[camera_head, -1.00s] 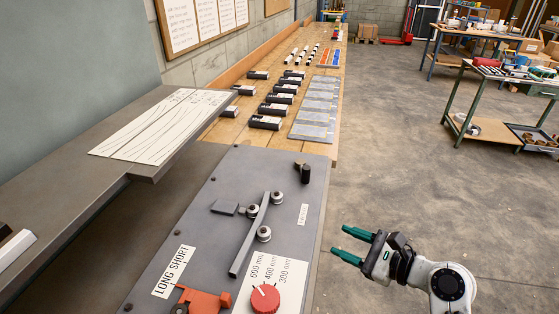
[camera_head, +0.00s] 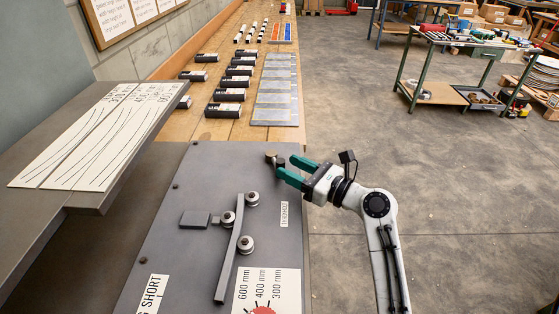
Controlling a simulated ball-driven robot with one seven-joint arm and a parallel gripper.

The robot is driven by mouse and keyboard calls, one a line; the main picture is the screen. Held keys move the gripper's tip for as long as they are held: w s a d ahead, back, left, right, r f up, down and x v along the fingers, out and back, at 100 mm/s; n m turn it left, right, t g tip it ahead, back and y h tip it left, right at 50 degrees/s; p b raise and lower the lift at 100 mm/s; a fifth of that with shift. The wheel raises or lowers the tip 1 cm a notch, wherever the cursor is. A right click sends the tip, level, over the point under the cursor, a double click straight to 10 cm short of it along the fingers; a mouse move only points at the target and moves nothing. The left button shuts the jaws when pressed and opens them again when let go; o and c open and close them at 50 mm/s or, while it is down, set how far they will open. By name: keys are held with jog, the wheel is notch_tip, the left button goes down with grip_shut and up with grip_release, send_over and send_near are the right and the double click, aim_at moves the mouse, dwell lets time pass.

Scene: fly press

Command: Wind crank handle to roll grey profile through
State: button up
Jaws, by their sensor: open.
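The grey profile (camera_head: 229,262) lies as a long bar between the rollers (camera_head: 246,244) on the grey machine plate (camera_head: 185,240). One roller sits at its upper end, one on its left and one on its right. The crank handle (camera_head: 271,156) is a dark knob near the plate's far right corner. My gripper (camera_head: 284,171) has green fingers and is open. Its fingertips are close to the crank handle, at its right and near side. I cannot tell whether they touch it.
A red dial (camera_head: 262,310) with a 600, 400 and 300 mm scale is cut off at the bottom edge. A curve chart (camera_head: 95,130) lies on the raised shelf at left.

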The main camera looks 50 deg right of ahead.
aim_at(284, 165)
jog(key=shift+w+a, duration=0.2)
jog(key=shift+w, duration=1.8)
grip_shut()
